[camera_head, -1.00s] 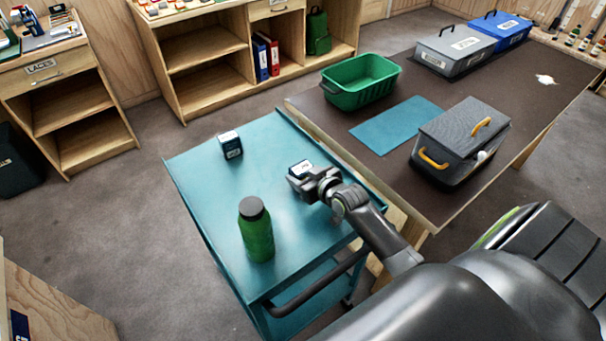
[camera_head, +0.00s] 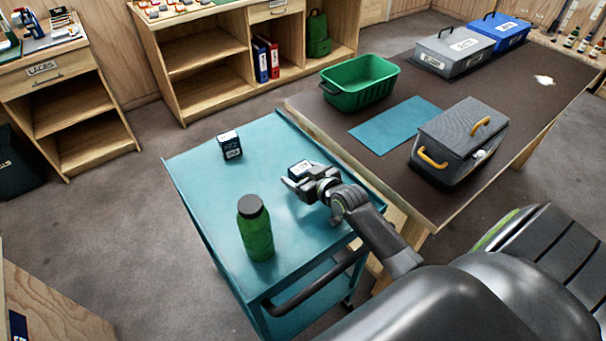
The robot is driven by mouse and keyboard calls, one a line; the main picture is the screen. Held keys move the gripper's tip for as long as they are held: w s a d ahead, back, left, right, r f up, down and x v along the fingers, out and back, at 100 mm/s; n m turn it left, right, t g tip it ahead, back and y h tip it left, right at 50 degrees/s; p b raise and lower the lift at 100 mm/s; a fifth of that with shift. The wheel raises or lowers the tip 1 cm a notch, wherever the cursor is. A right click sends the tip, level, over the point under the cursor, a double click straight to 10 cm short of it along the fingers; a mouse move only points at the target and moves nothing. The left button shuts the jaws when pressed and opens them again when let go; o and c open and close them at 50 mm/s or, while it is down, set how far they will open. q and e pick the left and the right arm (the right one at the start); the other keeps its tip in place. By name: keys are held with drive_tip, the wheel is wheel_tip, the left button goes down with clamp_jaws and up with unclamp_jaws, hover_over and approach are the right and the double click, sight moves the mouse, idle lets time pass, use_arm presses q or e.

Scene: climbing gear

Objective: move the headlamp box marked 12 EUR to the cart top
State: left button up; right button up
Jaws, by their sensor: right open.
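A small dark box with a white label (camera_head: 299,169) sits on the teal cart top (camera_head: 205,190), near its right edge. My right gripper (camera_head: 297,184) is open just on the near side of this box; I cannot tell whether a finger still touches it. A second small dark box with a white label (camera_head: 230,146) stands on the cart top farther left. The print on both labels is too small to read, so I cannot tell which is marked 12 EUR. My left gripper is not in view.
A green bottle with a dark cap (camera_head: 256,232) stands on the cart's near part. The brown table (camera_head: 460,95) beside the cart holds a green bin (camera_head: 358,84), a teal mat (camera_head: 396,124), a grey toolbox with yellow handles (camera_head: 455,145) and lidded boxes. The cart's left middle is clear.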

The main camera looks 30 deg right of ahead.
drive_tip(key=shift+s+f+p, duration=0.2)
drive_tip(key=shift+f+p, duration=0.15)
drive_tip(key=shift+p, duration=0.05)
drive_tip(key=p+v, duration=0.2)
drive_tip(key=v, duration=0.1)
drive_tip(key=r+p+v, duration=0.1)
drive_tip(key=p+v, duration=0.1)
drive_tip(key=v, duration=0.1)
drive_tip(key=shift+s+r, duration=0.1)
drive_tip(key=shift+s, duration=0.05)
drive_tip(key=shift+s+d+r+p, duration=0.1)
drive_tip(key=shift+s+p, duration=0.2)
